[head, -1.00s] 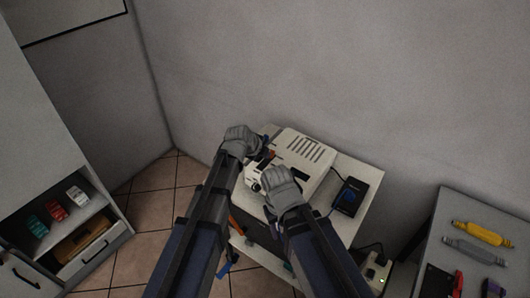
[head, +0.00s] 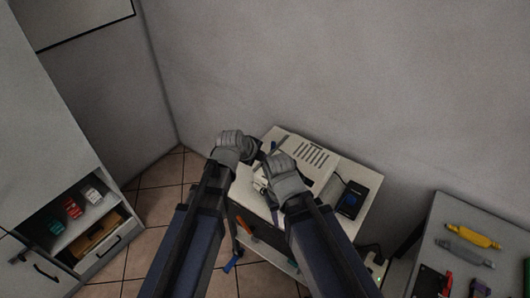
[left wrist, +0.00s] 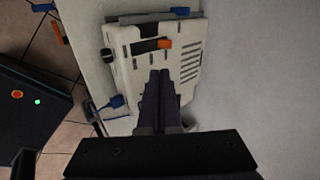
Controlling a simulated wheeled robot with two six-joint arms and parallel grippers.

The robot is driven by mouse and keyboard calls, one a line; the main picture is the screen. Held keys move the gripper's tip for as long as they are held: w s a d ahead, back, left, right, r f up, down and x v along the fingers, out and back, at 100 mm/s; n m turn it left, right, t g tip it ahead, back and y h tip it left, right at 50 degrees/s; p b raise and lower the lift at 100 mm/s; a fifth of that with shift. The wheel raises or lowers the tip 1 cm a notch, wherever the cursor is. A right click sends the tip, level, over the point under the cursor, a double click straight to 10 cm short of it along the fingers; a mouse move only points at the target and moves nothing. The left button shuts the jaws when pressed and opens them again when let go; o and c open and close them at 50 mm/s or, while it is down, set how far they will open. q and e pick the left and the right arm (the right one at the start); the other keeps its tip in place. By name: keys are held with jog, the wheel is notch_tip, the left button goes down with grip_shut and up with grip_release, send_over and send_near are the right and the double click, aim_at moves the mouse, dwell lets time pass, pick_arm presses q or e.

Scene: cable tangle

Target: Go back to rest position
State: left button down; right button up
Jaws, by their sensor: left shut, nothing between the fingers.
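My left gripper (head: 259,148) is over the near left part of a white slotted device (head: 312,157) on a small table. In the left wrist view, the left gripper's fingers (left wrist: 160,74) are together and empty, pointing over the white device (left wrist: 178,62), which has an orange piece (left wrist: 164,44) in a dark slot. I cannot tell whether they touch it. My right gripper (head: 264,167) is close beside the left one in the head view, over the device's near edge. Its fingers are small and partly hidden by its own wrist, so their opening is unclear.
A black box with a blue screen (head: 351,199) lies right of the device. A blue plug on a cable (left wrist: 117,101) is beside the device. A grey table (head: 455,220) with yellow and grey connectors is at the right. An open-fronted cabinet (head: 110,243) stands at the left.

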pick_arm(q)
jog(key=shift+s+a+r, duration=0.1)
jog(key=s+a+f+n+g+y, duration=0.25)
jog(key=s+a+n, duration=0.5)
jog(key=n, duration=0.45)
jog(key=s+a+f+n+g+y, duration=0.25)
jog(key=s+a+n, duration=0.55)
jog(key=n, duration=0.4)
jog(key=s+d+m+g, duration=0.1)
jog(key=s+d+m, duration=0.2)
jog(key=d, duration=0.7)
jog(key=shift+s+g, duration=0.3)
jog(key=shift+s, duration=0.55)
